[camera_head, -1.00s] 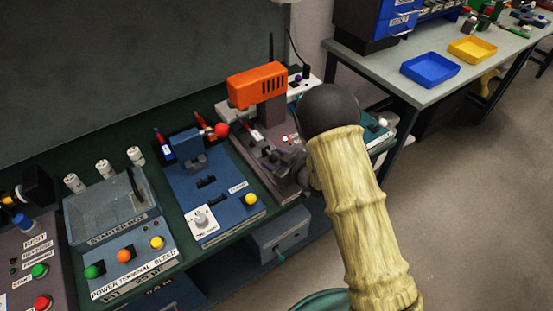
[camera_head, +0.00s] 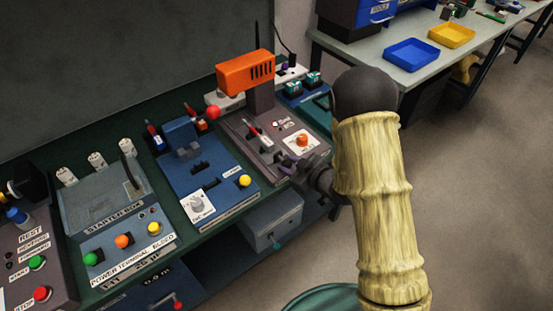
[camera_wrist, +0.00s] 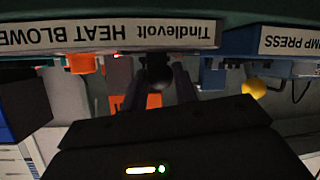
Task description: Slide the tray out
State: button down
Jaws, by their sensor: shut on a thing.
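The heat blower station (camera_head: 240,122), with its orange blower head (camera_head: 245,70), stands on the bench. My gripper (camera_head: 318,178) is at the station's front edge, partly covered by my arm. In the wrist view, the gripper's fingers (camera_wrist: 163,92) are shut on a small dark round knob (camera_wrist: 157,72) in front of the station's front label (camera_wrist: 135,32). That label reads upside down there. The tray itself cannot be clearly made out; the knob's link to it is hidden.
The blue pump press station (camera_head: 205,175) stands left of the blower, with a grey drawer box (camera_head: 270,222) below the bench. A side table (camera_head: 440,75) with blue (camera_head: 411,54) and yellow (camera_head: 452,35) bins is at the right. Floor right of my arm is clear.

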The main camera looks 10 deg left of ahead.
jog(key=shift+s+d, duration=0.6)
jog(key=shift+s, duration=0.05)
jog(key=shift+w, duration=0.1)
jog(key=c, duration=1.1)
grip_release()
jog(key=p+v, duration=0.8)
jog(key=v, duration=0.9)
jog(key=shift+d, duration=0.35)
